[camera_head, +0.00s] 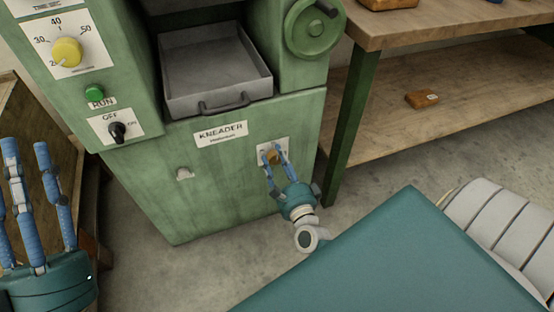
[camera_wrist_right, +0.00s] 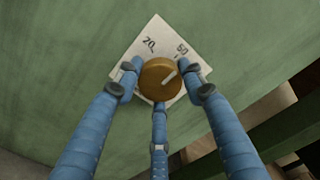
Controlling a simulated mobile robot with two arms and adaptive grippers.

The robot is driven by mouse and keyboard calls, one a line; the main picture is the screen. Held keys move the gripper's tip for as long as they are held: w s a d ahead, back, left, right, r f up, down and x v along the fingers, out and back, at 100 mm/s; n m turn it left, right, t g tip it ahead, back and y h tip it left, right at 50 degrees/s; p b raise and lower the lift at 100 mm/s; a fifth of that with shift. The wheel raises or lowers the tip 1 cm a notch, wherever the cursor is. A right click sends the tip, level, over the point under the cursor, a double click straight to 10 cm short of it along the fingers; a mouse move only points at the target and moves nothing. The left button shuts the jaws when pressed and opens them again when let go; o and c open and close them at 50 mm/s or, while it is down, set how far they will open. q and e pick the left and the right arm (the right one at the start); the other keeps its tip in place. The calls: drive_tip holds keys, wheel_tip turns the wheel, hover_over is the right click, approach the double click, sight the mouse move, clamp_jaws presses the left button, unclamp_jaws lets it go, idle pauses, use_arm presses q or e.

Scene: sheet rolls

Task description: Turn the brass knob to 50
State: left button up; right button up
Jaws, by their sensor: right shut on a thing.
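The brass knob (camera_wrist_right: 160,80) sits on a white dial plate (camera_wrist_right: 146,46) on the front of the green machine. In the head view my right gripper (camera_head: 275,157) partly hides the knob (camera_head: 271,156). My left gripper (camera_head: 24,150) is open and empty at the left edge, away from the machine.
The kneader's front (camera_head: 228,165) also carries a yellow knob (camera_head: 66,52), a green RUN button (camera_head: 94,92), a black OFF/ON switch (camera_head: 117,131), a grey tray (camera_head: 215,75) and a green handwheel (camera_head: 314,27). A wooden bench (camera_head: 450,25) stands at right.

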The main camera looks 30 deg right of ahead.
drive_tip(key=o, duration=1.1)
drive_tip(key=shift+w+a, duration=0.1)
drive_tip(key=shift+a, duration=0.35)
drive_tip(key=shift+c, duration=0.2)
drive_tip(key=shift+o, duration=0.6)
drive_tip(key=shift+d, duration=0.15)
drive_tip(key=shift+s, duration=0.35)
drive_tip(key=v, duration=1.1)
drive_tip(key=shift+s, duration=0.15)
